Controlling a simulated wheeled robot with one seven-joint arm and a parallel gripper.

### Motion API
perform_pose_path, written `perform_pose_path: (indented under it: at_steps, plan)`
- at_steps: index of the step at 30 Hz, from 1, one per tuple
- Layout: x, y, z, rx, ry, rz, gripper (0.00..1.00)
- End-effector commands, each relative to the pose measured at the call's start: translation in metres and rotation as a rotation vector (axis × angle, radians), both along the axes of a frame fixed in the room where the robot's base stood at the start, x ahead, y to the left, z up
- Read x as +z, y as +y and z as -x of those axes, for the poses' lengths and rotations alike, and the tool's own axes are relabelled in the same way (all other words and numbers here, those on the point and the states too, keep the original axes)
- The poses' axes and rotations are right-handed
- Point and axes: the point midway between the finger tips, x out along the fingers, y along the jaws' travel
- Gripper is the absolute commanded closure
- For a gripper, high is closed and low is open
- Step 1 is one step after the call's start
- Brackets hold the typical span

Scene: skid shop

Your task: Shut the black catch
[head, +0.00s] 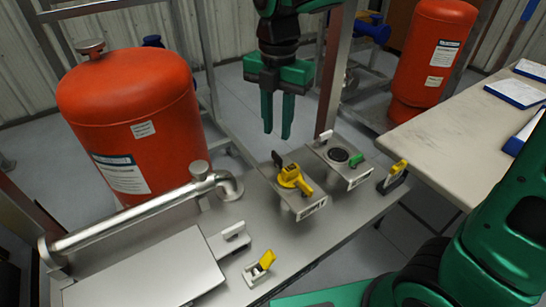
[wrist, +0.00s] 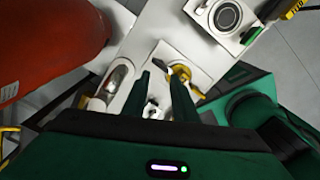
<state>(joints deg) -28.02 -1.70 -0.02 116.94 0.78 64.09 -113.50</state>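A small upright black piece (head: 277,160), which looks like the black catch, stands at the back left of a raised metal plate on the bench. A yellow handle (head: 292,179) sits beside it on the same plate. I cannot tell whether the catch is open or shut. My gripper (head: 277,134) points down above and behind this plate, with its two green fingers apart and nothing between them. In the wrist view my gripper (wrist: 165,77) is also open, and the yellow handle (wrist: 183,72) shows near the right fingertip.
A second plate with a white upright catch (head: 323,138) and a green handle (head: 356,160) stands to the right. A yellow-and-black latch (head: 393,177) is farther right. White (head: 234,233) and yellow (head: 262,264) latches sit in front. A red tank (head: 135,115) and metal pipe (head: 135,215) stand left.

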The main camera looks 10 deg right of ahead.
Motion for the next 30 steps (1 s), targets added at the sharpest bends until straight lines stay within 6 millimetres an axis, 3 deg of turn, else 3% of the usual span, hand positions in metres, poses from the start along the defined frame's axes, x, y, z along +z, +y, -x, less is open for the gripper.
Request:
perform_pose_path:
  at_steps: [6, 16, 24, 30]
  plan:
    - [0.0023, -0.0002, -0.0001, -0.163, 0.000, 0.000, 0.74]
    - [0.0028, -0.0001, -0.0001, -0.188, 0.000, 0.000, 0.74]
    - [0.0093, 0.0000, 0.0000, -0.416, 0.000, 0.000, 0.74]
    - [0.0107, 0.0000, 0.0000, -0.475, 0.000, 0.000, 0.74]
